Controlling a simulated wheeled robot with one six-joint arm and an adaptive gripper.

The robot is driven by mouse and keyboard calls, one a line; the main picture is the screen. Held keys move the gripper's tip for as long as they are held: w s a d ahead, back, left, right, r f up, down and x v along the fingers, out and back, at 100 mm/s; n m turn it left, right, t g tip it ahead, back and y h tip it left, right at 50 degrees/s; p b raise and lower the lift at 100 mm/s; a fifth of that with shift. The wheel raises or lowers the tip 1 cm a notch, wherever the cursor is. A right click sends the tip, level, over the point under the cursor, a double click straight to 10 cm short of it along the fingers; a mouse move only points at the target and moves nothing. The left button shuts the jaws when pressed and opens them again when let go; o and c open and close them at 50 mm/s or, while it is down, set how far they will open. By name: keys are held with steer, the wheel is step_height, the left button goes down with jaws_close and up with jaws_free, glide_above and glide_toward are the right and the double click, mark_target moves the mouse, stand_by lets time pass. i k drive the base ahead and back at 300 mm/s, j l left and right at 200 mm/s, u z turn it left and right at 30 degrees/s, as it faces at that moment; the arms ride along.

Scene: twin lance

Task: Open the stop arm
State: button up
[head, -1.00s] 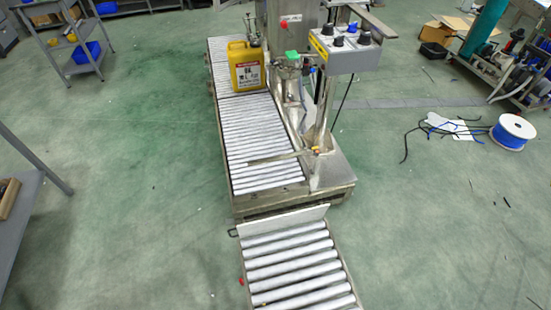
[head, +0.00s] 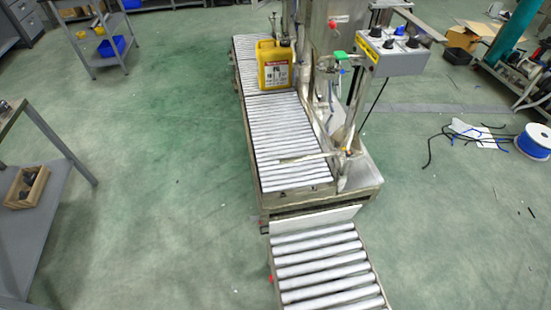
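The stop arm (head: 308,158) is a thin metal bar that lies across the roller conveyor (head: 285,134) near its front end. It reaches left from a post on the machine's right side, close to a small yellow piece. A yellow canister (head: 273,66) with a white and red label stands upright on the conveyor further back, beside the filling machine. It stands apart from the stop arm. My gripper is not in view.
A control box with dark knobs (head: 393,50) hangs at the upper right. Grey shelving stands at left, a cable spool (head: 537,142) at right. Green floor is clear left of the conveyor.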

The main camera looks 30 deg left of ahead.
mark_target(324, 154)
steer(key=k+j, duration=0.1)
steer(key=j, duration=0.5)
steer(key=k+j, duration=0.1)
steer(key=j, duration=0.45)
steer(key=k+j, duration=0.1)
steer(key=j, duration=1.1)
steer(key=i+j, duration=0.5)
steer(key=j, duration=0.15)
steer(key=i+j, duration=0.5)
steer(key=j, duration=0.15)
steer(key=i, duration=0.4)
